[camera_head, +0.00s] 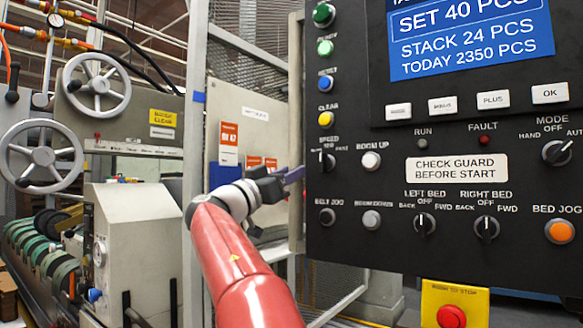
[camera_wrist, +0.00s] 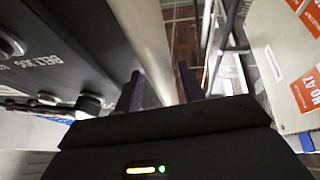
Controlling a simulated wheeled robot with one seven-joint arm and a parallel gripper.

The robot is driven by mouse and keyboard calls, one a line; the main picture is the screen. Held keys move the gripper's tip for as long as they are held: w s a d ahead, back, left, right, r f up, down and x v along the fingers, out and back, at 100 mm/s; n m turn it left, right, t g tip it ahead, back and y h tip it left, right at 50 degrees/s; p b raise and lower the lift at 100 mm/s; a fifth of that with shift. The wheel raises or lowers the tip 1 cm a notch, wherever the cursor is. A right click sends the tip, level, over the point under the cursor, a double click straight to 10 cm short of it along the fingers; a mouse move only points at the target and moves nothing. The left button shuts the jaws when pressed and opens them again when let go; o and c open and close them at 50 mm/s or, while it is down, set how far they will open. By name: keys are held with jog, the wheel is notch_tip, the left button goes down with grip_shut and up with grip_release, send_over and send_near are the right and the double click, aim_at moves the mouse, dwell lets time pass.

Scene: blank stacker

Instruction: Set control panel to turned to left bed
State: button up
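The black control panel (camera_head: 385,275) fills the right of the head view. Its LEFT BED selector knob (camera_head: 424,225) stands upright, its white mark toward OFF, between BACK and FWD. The RIGHT BED knob (camera_head: 487,228) beside it also stands about upright at OFF. My gripper (camera_head: 292,175) is at the panel's left edge, left of the SPEED knob (camera_head: 327,161) and well left of the LEFT BED knob. In the wrist view its two fingers (camera_wrist: 159,88) are apart with nothing between them. The panel face with a BELT JOG label (camera_wrist: 38,65) shows there at left, seen sideways.
A red stop button (camera_head: 451,316) on a yellow box sits below the panel. The MODE knob (camera_head: 557,152) and orange BED JOG button (camera_head: 559,231) are at right. A grey post (camera_head: 196,120) and mesh guard stand behind my arm. A machine with handwheels (camera_head: 93,85) is at left.

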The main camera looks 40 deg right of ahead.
jog(key=shift+w+d+r, duration=0.1)
jog(key=shift+d+r, duration=0.15)
jog(key=shift+d, duration=0.3)
